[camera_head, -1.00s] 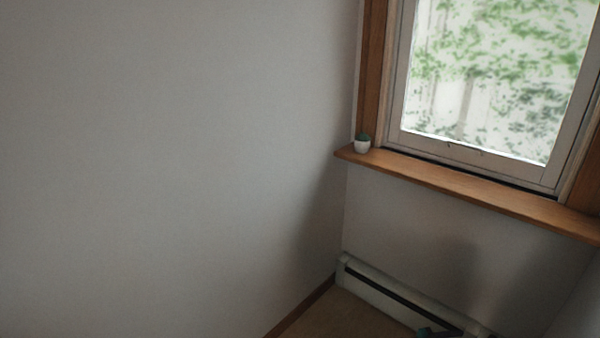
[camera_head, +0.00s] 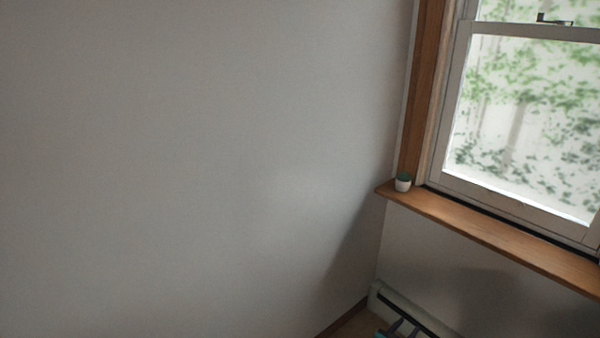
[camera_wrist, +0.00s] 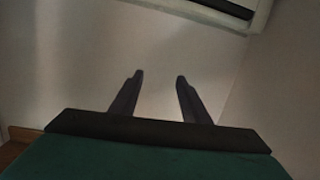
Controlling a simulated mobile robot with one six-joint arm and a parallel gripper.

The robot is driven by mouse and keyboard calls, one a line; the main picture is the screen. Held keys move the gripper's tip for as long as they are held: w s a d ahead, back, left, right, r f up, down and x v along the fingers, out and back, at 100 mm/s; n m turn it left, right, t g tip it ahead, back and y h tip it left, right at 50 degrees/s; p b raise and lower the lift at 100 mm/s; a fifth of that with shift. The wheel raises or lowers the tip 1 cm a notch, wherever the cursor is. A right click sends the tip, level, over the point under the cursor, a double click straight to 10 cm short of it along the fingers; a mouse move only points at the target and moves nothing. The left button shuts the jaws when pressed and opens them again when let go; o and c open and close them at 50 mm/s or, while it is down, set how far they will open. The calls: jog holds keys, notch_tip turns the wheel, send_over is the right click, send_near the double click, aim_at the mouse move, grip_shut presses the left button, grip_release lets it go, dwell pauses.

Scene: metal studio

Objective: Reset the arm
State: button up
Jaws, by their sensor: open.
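My gripper (camera_wrist: 160,76) shows in the wrist view with its two dark fingers apart and nothing between them. In the head view, only a small part of what looks like my gripper (camera_head: 402,328) shows at the bottom edge, in front of the baseboard heater. The rest of my arm is out of that view.
A window (camera_head: 530,115) with a wooden sill (camera_head: 490,236) is at the right. A baseboard heater (camera_head: 385,297) runs below. A bare wall (camera_head: 190,160) fills the left.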

jog(key=a+r+n+t+y+p, duration=0.1)
jog(key=a+n+y+p, duration=0.45)
jog(key=a, duration=1.15)
jog(key=s+a+f+n+g+y, duration=0.2)
jog(key=s+a+n+g+y, duration=0.1)
jog(key=s+a+y, duration=0.65)
jog(key=s+a+n+g+h+p, duration=0.1)
jog(key=s+a+g, duration=0.2)
jog(key=s, duration=0.4)
jog(key=s+a+n+g+p, duration=0.1)
jog(key=s+a+g, duration=0.2)
jog(key=s, duration=0.4)
jog(key=s+d+r+m+g+h, duration=0.1)
jog(key=s+d+r+g, duration=0.2)
jog(key=s, duration=1.4)
jog(key=g, duration=0.4)
jog(key=shift+d+g+h, duration=0.2)
jog(key=shift+g+h, duration=0.1)
jog(key=shift+g, duration=0.1)
